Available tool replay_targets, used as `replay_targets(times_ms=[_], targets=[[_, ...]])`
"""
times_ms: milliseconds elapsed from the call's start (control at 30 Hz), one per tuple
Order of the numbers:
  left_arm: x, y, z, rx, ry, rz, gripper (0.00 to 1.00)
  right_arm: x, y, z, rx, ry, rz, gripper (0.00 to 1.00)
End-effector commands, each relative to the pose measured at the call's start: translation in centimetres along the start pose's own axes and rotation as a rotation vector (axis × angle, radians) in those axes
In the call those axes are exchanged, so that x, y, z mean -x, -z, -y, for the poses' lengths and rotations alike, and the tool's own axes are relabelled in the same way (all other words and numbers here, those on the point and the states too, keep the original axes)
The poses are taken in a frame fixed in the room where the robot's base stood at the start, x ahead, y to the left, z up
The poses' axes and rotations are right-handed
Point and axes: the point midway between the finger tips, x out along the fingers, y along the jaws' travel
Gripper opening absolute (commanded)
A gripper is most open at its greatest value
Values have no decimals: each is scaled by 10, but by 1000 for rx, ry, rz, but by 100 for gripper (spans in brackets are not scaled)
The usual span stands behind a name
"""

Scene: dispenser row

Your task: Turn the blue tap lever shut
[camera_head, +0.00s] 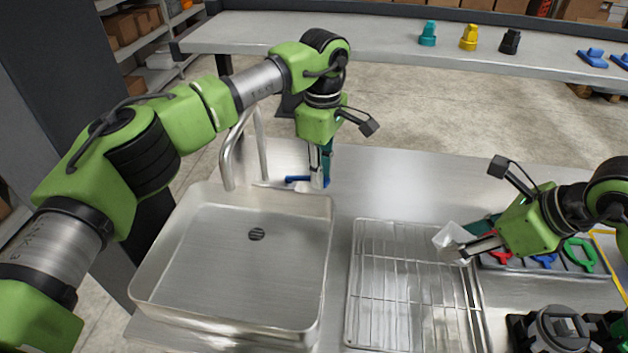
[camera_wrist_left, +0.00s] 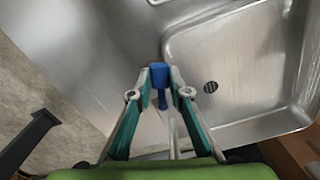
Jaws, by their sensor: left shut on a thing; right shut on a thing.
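The blue tap lever (camera_head: 297,179) sticks out sideways at the back edge of the sink, beside the base of the metal tap (camera_head: 229,160). My left gripper (camera_head: 319,182) points down at the lever and is shut on it. In the left wrist view the lever (camera_wrist_left: 161,86) lies between the fingertips of my left gripper (camera_wrist_left: 160,78). My right gripper (camera_head: 464,249) is shut on a small white item (camera_head: 449,237) above the wire rack; its fingers partly hide the item.
The steel sink (camera_head: 145,275) is empty, with a drain (camera_head: 257,234). A wire rack (camera_head: 385,295) lies right of it. A dark tray (camera_head: 560,270) holds red, blue and green pieces. A back shelf (camera_head: 370,37) carries several coloured parts. The counter behind the rack is clear.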

Motion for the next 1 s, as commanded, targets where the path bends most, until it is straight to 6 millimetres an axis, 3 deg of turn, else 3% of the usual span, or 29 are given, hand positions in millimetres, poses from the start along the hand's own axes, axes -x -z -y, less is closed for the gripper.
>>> replay_targets(times_ms=[400,933,967,1000], targets=[[2,0,-16,185,-5,3,0,0,0,0,0,0,0,31],[2,0,-19,207,-6,3,0,0,0,0,0,0,0,31],[2,0,-19,207,-6,3,20,0,0,0,0,0,0,31],[2,1,-18,207,-6,3,30,0,0,0,0,0,0,31]])
